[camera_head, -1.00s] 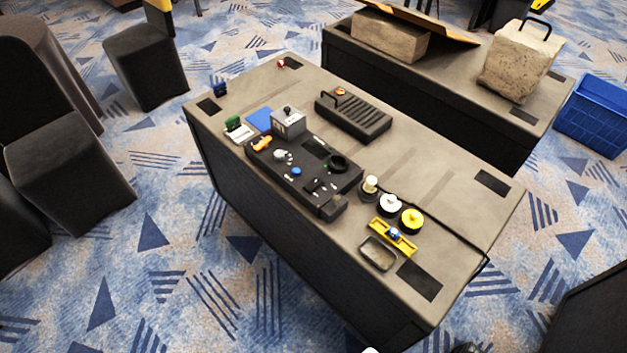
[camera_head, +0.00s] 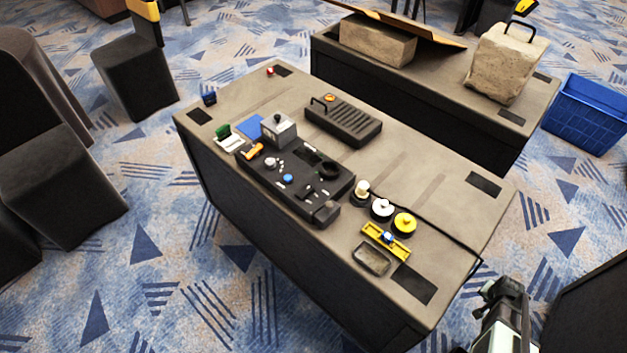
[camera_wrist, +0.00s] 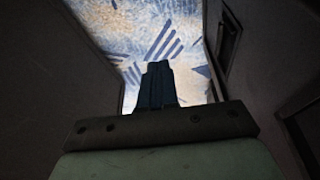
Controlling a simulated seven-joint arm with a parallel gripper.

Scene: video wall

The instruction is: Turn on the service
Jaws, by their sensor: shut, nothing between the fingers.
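A black control panel (camera_head: 295,178) lies on the near table. It carries an orange-handled part (camera_head: 254,151), small light knobs (camera_head: 271,163), a blue button (camera_head: 288,178) and a black ring-shaped part (camera_head: 328,170). A grey box with a black knob on top (camera_head: 279,129) stands at its back edge. I cannot tell which control belongs to the service. My gripper (camera_wrist: 157,70) is shut and empty in the wrist view, with carpet beyond its fingers. In the head view my arm shows at the bottom right, beyond the table's right end, well apart from the panel.
A black ribbed case (camera_head: 343,122) lies behind the panel. White (camera_head: 382,208) and yellow (camera_head: 404,223) round parts, a yellow holder (camera_head: 386,240) and a small tray (camera_head: 371,259) sit to its right. A second table (camera_head: 440,95) stands behind, a blue crate (camera_head: 590,115) at right.

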